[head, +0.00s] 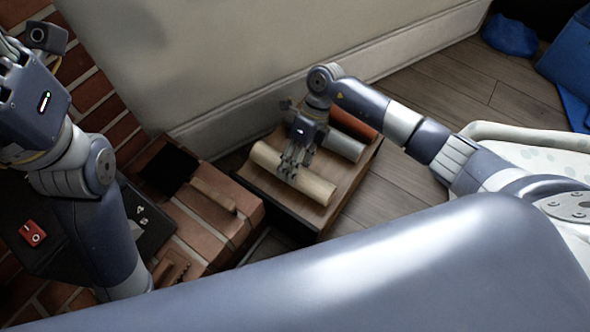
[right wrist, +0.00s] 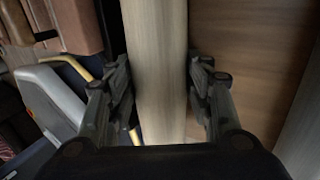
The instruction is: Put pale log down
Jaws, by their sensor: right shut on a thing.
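The pale log (head: 312,187) lies along the left part of the top of a wooden box (head: 340,206). I cannot tell whether it rests on the surface or is just above it. My right gripper (head: 290,170) is shut on the log near its middle, coming from above. In the right wrist view the log (right wrist: 157,70) runs between the two fingers of the right gripper (right wrist: 160,100). My left arm shows at the left of the head view, but its fingers are out of the picture.
A grey log (head: 345,146) and a reddish-brown log (head: 352,123) lie on the same box, right of the pale one. A brick ledge (head: 215,218) with a small brown piece (head: 213,194) stands to the left. The wall (head: 260,60) is close behind. Wooden floor (head: 400,190) is clear at right.

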